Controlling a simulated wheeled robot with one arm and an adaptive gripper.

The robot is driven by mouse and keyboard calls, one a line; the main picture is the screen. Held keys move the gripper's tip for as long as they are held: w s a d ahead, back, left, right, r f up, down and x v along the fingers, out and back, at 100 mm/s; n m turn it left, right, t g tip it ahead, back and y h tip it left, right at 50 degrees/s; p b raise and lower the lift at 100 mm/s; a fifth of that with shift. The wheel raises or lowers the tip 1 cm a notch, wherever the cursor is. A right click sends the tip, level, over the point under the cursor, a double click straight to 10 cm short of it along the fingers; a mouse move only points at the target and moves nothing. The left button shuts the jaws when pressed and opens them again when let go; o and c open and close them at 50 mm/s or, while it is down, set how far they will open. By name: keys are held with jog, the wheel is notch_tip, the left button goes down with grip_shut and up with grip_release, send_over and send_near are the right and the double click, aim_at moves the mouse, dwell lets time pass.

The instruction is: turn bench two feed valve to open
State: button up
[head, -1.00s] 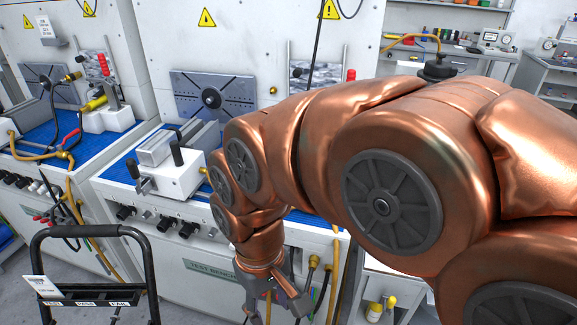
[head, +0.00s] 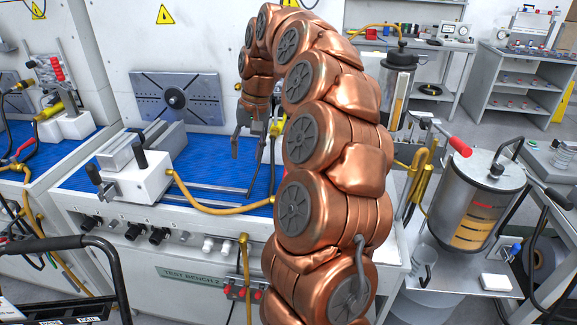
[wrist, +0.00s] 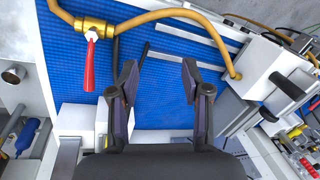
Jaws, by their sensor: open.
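The feed valve shows in the wrist view as a brass body (wrist: 95,26) in a yellow hose at the upper left. Its red lever (wrist: 89,68) points down the picture, roughly across the hose line. In the head view I cannot make out the valve; my arm covers that part of the bench. My gripper (wrist: 159,74) is open and empty, with the lever off to the left of its fingers and apart from them. In the head view my gripper (head: 249,148) hangs fingers down over the blue mat of bench two.
Bench two (head: 191,273) has a blue mat (head: 205,160), a white clamp block (head: 139,178) at left and a yellow hose (head: 215,207) across it. A metal plate (head: 176,98) stands behind. A tank (head: 475,205) stands at right and a black cart handle (head: 75,243) at lower left.

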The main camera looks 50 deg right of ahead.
jog(key=s+d+f+m, duration=0.1)
jog(key=d+f+m, duration=0.1)
jog(key=d, duration=0.6)
jog(key=s+d+f+m, duration=0.1)
jog(key=d+f+m, duration=0.1)
jog(key=d, duration=0.5)
jog(key=shift+h, duration=0.4)
jog(key=shift+w+a+f+p, duration=0.15)
jog(key=shift+w+f, duration=0.1)
jog(key=shift+f, duration=1)
jog(key=shift+w+a+f+p, duration=0.1)
jog(key=shift+w+f, duration=0.2)
jog(key=shift+f, duration=0.95)
jog(key=shift+w+a+f+p, duration=0.15)
jog(key=shift+w+f, duration=0.1)
jog(key=shift+f, duration=1)
grip_shut()
